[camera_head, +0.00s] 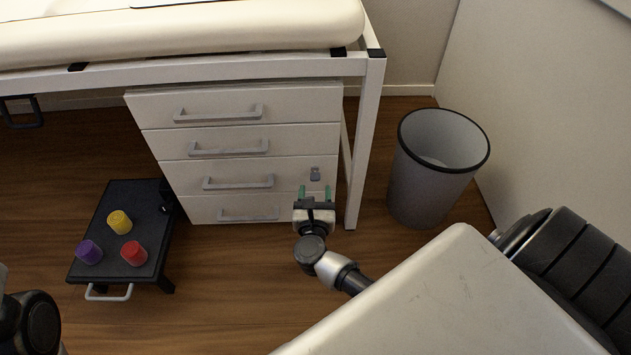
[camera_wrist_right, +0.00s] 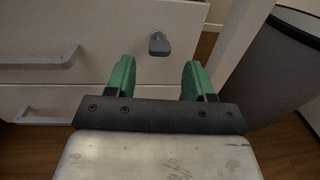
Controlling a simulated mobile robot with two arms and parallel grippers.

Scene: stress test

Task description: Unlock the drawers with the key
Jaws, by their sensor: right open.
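A white drawer unit (camera_head: 240,145) with several stacked drawers and grey bar handles stands under the bench. All its drawers look shut. A small grey key (camera_head: 315,174) sticks out at the right side of the third drawer front, apparently in a lock; the keyhole itself is hidden. The key's rounded head also shows in the right wrist view (camera_wrist_right: 159,44). My right gripper (camera_head: 315,191) is open and empty, its green fingers pointing at the drawers. In the right wrist view its fingertips (camera_wrist_right: 158,70) lie to either side of the key's line, apart from it. My left gripper is not in view.
A padded bench on a white frame (camera_head: 371,130) spans above the drawers, its leg just right of them. A grey bin (camera_head: 430,175) stands further right. A low black stool (camera_head: 100,235) with yellow, red and purple cups stands left on the wooden floor.

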